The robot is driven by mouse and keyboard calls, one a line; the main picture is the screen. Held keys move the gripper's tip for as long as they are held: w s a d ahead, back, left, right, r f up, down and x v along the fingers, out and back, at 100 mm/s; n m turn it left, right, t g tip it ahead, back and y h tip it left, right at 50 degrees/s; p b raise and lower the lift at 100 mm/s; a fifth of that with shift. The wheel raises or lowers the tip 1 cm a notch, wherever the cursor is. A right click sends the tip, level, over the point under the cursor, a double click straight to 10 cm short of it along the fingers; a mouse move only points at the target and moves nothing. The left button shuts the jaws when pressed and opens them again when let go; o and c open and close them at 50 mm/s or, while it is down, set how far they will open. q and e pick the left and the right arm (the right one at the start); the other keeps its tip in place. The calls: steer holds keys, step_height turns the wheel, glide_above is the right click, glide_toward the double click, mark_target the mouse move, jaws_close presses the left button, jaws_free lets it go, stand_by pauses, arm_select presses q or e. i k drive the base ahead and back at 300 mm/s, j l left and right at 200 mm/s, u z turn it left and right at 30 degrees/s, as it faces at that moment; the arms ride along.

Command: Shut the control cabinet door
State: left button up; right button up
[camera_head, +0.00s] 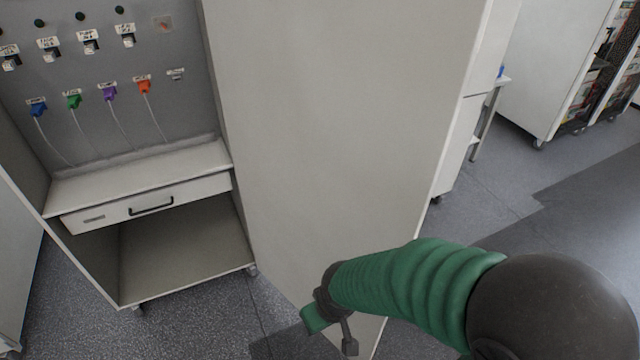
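The control cabinet (140,180) stands open at the left, its inside showing. Its door (330,130) is a tall, plain, light grey panel. It stands swung out from the cabinet's right side, and its top is cut off by the picture's edge. My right gripper (331,330) comes in from the right on a green-sleeved arm. It is in front of the door's lower part, near the bottom edge. Its two fingers look spread apart with nothing between them. I cannot tell whether it touches the door. My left gripper is not in view.
Inside the cabinet are labelled sockets with coloured plugs and cables (109,93), and a drawer (150,204) with a black handle above an empty lower space. Other light cabinets (550,70) stand at the back right. Speckled grey floor (560,200) is open at the right.

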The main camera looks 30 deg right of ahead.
mark_target(341, 116)
steer(key=k+l+u, duration=0.15)
steer(key=l, duration=0.3)
steer(key=l+u, duration=0.1)
steer(key=l, duration=0.35)
steer(key=k+l+u, duration=0.15)
steer(key=l, duration=0.3)
steer(key=k+l+u, duration=0.1)
steer(key=l, duration=0.3)
steer(key=i+l+u, duration=0.1)
steer(key=l, duration=0.3)
steer(key=i+l, duration=0.2)
steer(key=l, duration=0.25)
steer(key=i+l+u, duration=0.15)
steer(key=l, duration=0.25)
steer(key=i+l, duration=0.15)
steer(key=l, duration=0.25)
steer(key=u, duration=0.05)
